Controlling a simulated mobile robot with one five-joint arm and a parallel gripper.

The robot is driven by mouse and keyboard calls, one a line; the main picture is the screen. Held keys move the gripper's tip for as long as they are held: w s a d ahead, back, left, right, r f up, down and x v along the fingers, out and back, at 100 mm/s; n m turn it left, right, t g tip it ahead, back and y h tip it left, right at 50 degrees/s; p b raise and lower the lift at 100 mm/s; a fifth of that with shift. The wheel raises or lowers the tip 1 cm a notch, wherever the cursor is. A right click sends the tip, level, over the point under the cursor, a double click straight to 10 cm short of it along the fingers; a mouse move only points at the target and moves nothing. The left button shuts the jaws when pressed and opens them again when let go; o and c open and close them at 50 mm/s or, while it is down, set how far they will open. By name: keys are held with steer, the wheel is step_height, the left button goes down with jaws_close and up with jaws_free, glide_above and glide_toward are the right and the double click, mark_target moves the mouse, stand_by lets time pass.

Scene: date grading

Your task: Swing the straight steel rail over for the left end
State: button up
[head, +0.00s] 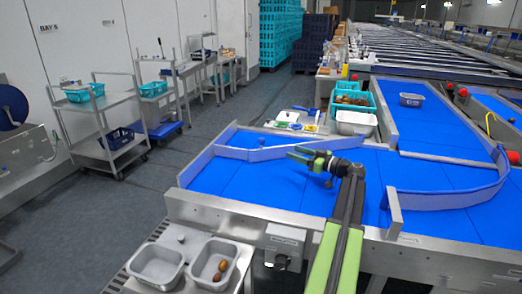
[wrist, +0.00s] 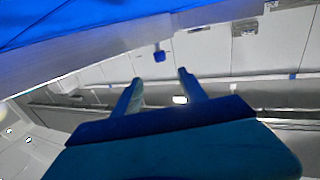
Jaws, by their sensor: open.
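The straight steel rail (head: 265,154) lies across the far left part of the blue belt table, running roughly left to right in the head view. A small blue knob (head: 261,140) stands at about its middle. My gripper (head: 291,157) is over the belt near the rail's right part, pointing left. In the wrist view its two fingers (wrist: 156,82) are apart with nothing held between them. A small blue knob-like piece (wrist: 159,54) shows beyond the fingertips, apart from them. Whether the fingers are above or beside the rail cannot be told.
A curved steel rail (head: 450,199) lies on the right of the belt (head: 270,192). Teal crates (head: 350,108) and a pale tub (head: 356,122) stand behind the table.

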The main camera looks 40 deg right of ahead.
mark_target(264, 142)
steer(key=w, duration=0.5)
steer(key=w+a, duration=0.1)
steer(key=w, duration=0.5)
steer(key=w+a, duration=0.1)
steer(key=w, duration=0.5)
steer(key=shift+a, duration=0.2)
jaws_close()
stand_by(0.6)
